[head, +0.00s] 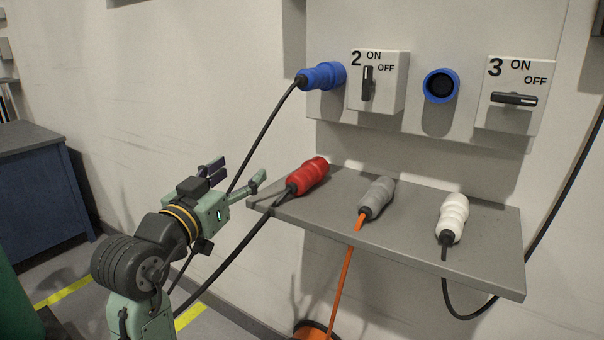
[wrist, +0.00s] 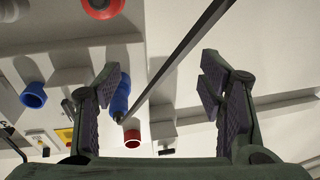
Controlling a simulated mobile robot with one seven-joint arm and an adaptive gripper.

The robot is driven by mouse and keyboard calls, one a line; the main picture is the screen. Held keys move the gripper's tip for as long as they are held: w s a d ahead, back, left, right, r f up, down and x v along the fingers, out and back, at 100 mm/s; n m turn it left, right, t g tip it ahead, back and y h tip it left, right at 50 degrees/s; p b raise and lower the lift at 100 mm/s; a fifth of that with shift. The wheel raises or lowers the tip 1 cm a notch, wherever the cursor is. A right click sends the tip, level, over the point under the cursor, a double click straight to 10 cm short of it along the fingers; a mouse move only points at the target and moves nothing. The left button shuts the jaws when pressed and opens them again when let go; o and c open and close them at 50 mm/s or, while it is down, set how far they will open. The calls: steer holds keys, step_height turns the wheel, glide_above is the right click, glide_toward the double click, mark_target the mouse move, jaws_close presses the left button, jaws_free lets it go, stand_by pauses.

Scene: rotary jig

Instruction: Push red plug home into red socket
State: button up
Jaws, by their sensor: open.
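The red plug (head: 308,177) lies on the left end of the grey shelf in the head view, with its dark cable end toward my gripper. My gripper (head: 238,172) is open and empty, just left of the plug and apart from it. In the wrist view the open fingers (wrist: 158,75) have no plug between them; a dark cable crosses the gap behind. The head view shows no red socket. The wrist view shows a red round fitting (wrist: 102,8) at the upper left and a smaller red one (wrist: 132,138) lower down; which is the red socket I cannot tell.
The shelf (head: 410,239) also carries a grey plug (head: 377,195) and a white plug (head: 453,216). Above are a plugged-in blue plug (head: 322,76), an empty blue socket (head: 441,86) and switch boxes 2 (head: 391,92) and 3 (head: 532,112). The blue plug's cable (head: 262,139) hangs near my gripper.

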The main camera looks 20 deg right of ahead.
mark_target(303, 175)
steer(key=d+f+g, duration=0.1)
steer(key=d, duration=0.2)
steer(key=d+f+m+g, duration=0.1)
steer(key=d, duration=0.2)
steer(key=w+d+f+m+g+h+p, duration=0.1)
steer(key=d, duration=0.2)
steer(key=shift+w+d+f, duration=0.1)
steer(key=shift+d+f, duration=0.1)
steer(key=shift+d, duration=0.15)
steer(key=shift+f+p+x, duration=0.15)
steer(key=shift+p+x, duration=0.25)
steer(key=shift+x, duration=1)
steer(key=shift+f+p+x, duration=0.15)
steer(key=shift+p+x, duration=0.25)
steer(key=shift+x, duration=1.05)
steer(key=shift+d, duration=0.1)
steer(key=shift+c, duration=0.5)
steer(key=c, duration=1.3)
